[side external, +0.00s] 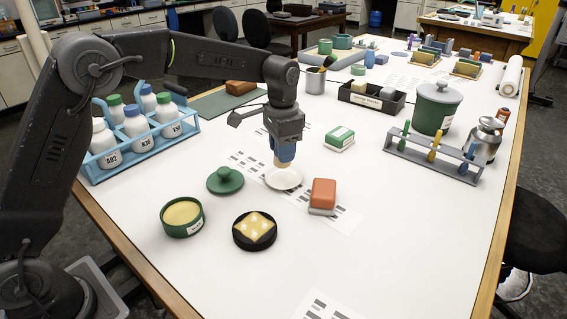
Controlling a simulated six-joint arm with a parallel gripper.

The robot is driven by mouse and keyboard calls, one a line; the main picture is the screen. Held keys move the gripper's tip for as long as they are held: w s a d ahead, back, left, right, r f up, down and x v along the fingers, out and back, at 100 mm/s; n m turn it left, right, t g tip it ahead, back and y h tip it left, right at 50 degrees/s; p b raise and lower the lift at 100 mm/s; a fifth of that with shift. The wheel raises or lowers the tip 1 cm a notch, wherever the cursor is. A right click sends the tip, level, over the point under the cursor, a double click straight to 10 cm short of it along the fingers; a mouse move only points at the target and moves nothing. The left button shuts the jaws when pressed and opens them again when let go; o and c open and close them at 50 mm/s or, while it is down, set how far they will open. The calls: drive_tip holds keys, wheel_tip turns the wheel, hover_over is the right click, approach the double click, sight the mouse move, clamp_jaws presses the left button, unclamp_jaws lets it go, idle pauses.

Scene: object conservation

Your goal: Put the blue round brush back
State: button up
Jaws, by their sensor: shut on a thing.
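My gripper (285,140) points down near the middle of the table and is shut on a blue brush (284,154). The brush is upright, with its tan lower end just above or touching a small white dish (284,179); I cannot tell which. The jaws hide its upper part. A grey rack (425,163) at the right holds upright tools with green, yellow and blue handles.
Near the dish are a green lid (225,180), an open green tin (182,217), a black round holder (254,231) and a red-orange block (323,194). Bottles stand in a blue rack (146,145) at left. A green canister (436,108) stands behind the grey rack.

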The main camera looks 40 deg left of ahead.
drive_tip(key=shift+d+f, duration=0.2)
drive_tip(key=shift+f, duration=1.9)
drive_tip(key=shift+f, duration=0.1)
drive_tip(key=o, duration=0.9)
